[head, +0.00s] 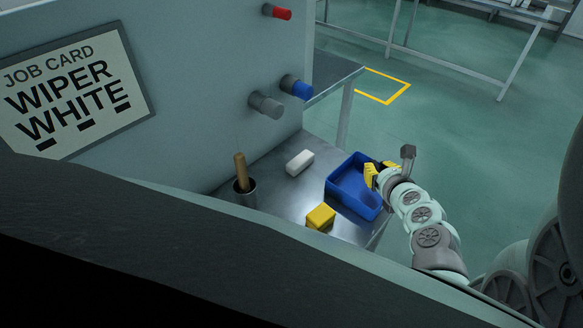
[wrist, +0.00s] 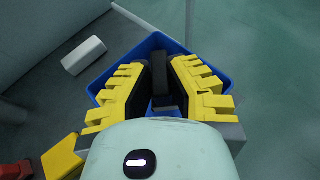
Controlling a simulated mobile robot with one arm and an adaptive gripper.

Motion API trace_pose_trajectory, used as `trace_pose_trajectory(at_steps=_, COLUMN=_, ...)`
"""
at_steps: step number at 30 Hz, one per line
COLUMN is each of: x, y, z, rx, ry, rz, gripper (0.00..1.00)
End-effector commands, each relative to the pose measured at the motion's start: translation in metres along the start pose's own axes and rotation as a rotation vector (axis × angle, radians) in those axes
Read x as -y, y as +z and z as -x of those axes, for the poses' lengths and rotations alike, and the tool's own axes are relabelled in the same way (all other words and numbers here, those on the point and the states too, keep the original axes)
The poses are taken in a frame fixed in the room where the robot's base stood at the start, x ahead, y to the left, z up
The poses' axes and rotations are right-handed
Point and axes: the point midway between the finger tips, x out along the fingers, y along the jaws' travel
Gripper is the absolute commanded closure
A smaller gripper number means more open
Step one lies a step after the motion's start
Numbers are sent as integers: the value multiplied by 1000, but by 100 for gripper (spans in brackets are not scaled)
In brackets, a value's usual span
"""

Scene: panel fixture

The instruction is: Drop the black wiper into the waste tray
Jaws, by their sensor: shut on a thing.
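My gripper (head: 379,171) is over the right side of the blue waste tray (head: 346,189) in the head view. In the wrist view its yellow fingers with dark pads (wrist: 160,76) are closed on the black wiper (wrist: 163,92), a dark block between them. The tray's blue rim (wrist: 158,38) shows behind and around the fingers, below the wiper. The wiper cannot be made out in the head view. The fingers hide much of the tray's inside in the wrist view.
A white block (head: 299,163) lies left of the tray on the metal bench (head: 282,203). A yellow block (head: 320,216) sits nearer, and a cup (head: 245,196) holds a wooden handle. The panel's job card (head: 72,88) reads "WIPER WHITE". Knobs (head: 297,88) protrude above the bench.

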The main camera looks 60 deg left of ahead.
Motion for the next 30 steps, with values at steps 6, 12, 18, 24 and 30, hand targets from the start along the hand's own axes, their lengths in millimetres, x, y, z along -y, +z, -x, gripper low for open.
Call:
trace_pose_trajectory(at_steps=6, x=-1, y=-11, z=-5, rx=1, ry=3, rz=2, gripper=100)
trace_pose_trajectory(at_steps=12, x=-1, y=-11, z=-5, rx=1, ry=2, rz=1, gripper=100)
trace_pose_trajectory(at_steps=18, x=-1, y=-11, z=-5, rx=1, ry=2, rz=1, gripper=72)
trace_pose_trajectory(at_steps=24, x=0, y=-11, z=-5, rx=1, ry=1, rz=1, gripper=56)
trace_pose_trajectory(at_steps=30, x=0, y=-11, z=-5, rx=1, ry=0, rz=0, gripper=56)
